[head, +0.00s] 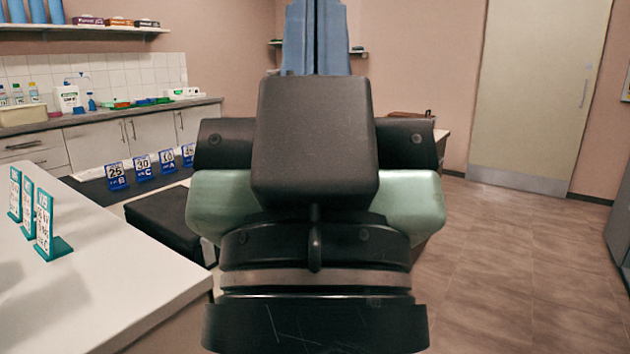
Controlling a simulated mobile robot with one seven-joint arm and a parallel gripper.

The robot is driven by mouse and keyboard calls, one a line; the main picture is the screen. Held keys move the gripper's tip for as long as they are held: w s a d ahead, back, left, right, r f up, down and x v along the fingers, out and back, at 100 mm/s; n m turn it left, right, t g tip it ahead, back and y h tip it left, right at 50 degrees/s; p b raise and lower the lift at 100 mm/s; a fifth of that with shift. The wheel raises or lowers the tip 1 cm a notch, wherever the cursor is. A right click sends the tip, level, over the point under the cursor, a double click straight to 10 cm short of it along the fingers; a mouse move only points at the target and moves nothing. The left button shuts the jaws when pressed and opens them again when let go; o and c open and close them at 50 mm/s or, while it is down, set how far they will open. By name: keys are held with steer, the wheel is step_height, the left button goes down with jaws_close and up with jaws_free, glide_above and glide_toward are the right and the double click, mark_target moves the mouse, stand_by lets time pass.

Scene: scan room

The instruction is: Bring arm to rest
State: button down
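My arm fills the middle of the head view, with its dark and pale green links close to the camera. My gripper and its fingers do not show in this view. The arm hides a large part of the room behind it. A blue object stands upright behind the arm at the top; what it is I cannot tell.
A white table (110,285) at the left holds teal number stands (47,225). Blue number stands (143,170) stand on a dark surface beyond. A counter (100,115) with bottles runs along the back left. Floor (530,255) is clear at the right, before a closed door (535,90).

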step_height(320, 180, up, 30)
steer(key=p, duration=2.7)
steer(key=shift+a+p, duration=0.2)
steer(key=shift+p, duration=0.1)
